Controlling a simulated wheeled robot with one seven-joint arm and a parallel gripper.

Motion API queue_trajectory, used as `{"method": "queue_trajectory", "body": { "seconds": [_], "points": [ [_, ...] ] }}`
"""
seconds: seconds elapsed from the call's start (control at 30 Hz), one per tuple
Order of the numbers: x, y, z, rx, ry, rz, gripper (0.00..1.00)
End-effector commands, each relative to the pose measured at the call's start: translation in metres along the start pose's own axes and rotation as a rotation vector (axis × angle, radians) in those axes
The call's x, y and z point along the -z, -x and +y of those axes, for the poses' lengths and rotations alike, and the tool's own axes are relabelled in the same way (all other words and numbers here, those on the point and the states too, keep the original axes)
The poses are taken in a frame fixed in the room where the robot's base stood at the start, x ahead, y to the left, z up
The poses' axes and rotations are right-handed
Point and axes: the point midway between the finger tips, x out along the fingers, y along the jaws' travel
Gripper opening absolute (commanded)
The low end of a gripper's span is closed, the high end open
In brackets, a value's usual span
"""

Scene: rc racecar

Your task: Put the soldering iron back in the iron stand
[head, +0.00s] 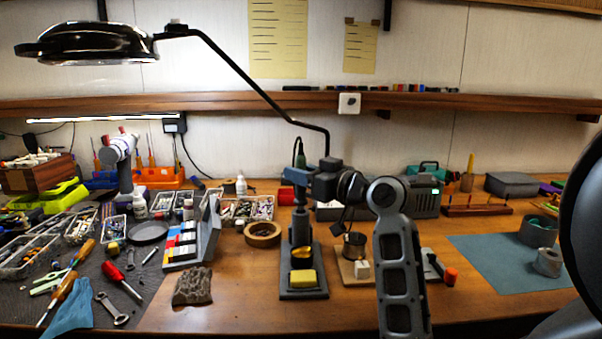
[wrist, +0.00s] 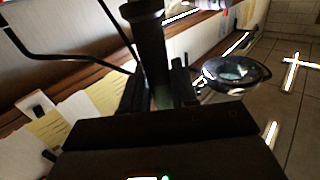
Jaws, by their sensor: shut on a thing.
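My gripper (head: 297,176) is shut on the soldering iron and holds it roughly upright.
A magnifier lamp (head: 88,43) reaches over the bench from upper left, its arm passing behind my wrist. A tape roll (head: 262,234) is left of the stand. A wooden block with a small tin (head: 354,245) is close on its right.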

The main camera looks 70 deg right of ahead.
Motion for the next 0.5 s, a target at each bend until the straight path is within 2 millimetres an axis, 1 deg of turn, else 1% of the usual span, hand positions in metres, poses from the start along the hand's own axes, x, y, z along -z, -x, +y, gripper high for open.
{"method": "queue_trajectory", "body": {
  "seconds": [0.5],
  "points": [
    [-0.015,0.0,0.0,0.0,0.0,0.0,0.02]
  ]
}}
